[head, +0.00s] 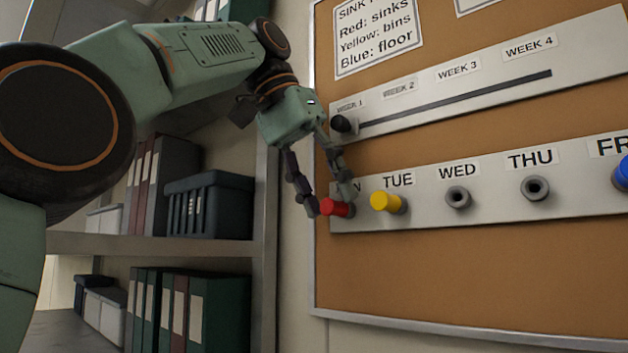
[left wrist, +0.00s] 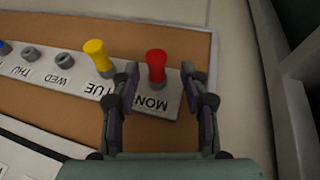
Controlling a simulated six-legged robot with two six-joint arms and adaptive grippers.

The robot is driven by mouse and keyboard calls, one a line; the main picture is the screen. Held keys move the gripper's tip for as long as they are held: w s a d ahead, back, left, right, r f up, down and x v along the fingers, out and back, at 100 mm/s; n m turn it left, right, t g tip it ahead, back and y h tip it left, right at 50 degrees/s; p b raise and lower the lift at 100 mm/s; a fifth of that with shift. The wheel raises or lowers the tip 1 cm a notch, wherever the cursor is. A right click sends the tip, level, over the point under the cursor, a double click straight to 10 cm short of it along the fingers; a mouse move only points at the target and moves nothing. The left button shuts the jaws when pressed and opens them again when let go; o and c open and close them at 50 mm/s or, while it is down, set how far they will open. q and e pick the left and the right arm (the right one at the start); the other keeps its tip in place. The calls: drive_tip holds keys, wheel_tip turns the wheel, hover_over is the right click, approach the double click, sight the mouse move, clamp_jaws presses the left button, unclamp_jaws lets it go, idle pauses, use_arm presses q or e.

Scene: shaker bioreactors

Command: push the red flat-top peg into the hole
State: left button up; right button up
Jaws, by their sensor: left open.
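The red flat-top peg (head: 335,207) stands out from its hole under the MON label at the left end of the lower grey strip (head: 480,212). It also shows in the left wrist view (left wrist: 156,64), with a grey collar at its base. My left gripper (head: 330,203) is open, with one finger on each side of the red peg. In the left wrist view its fingertips (left wrist: 161,75) sit beside the peg, and a gap shows between each finger and it. In the head view a finger hides part of the MON label. My right gripper is not in view.
A yellow peg (head: 388,202) stands close by at TUE. The WED (head: 458,197) and THU (head: 535,188) holes are empty. A blue peg (head: 622,174) is at FRI. Above is a slider strip with a black knob (head: 344,125). Shelves with binders (head: 215,310) stand left.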

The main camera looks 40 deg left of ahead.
use_arm(q)
drive_tip(key=shift+d+f, duration=0.15)
drive_tip(key=shift+d, duration=0.2)
drive_tip(key=shift+s+d, duration=0.1)
drive_tip(key=shift+d, duration=0.05)
drive_tip(key=shift+s, duration=0.2)
drive_tip(key=shift+s+a, duration=0.1)
drive_tip(key=shift+a, duration=0.45)
drive_tip(key=shift+c, duration=1)
drive_tip(key=shift+w, duration=0.3)
drive_tip(key=shift+c, duration=0.7)
drive_tip(key=shift+w+d, duration=0.1)
drive_tip(key=shift+d, duration=0.3)
drive_tip(key=c, duration=0.3)
drive_tip(key=shift+s+a, duration=0.1)
drive_tip(key=shift+s, duration=0.1)
clamp_jaws()
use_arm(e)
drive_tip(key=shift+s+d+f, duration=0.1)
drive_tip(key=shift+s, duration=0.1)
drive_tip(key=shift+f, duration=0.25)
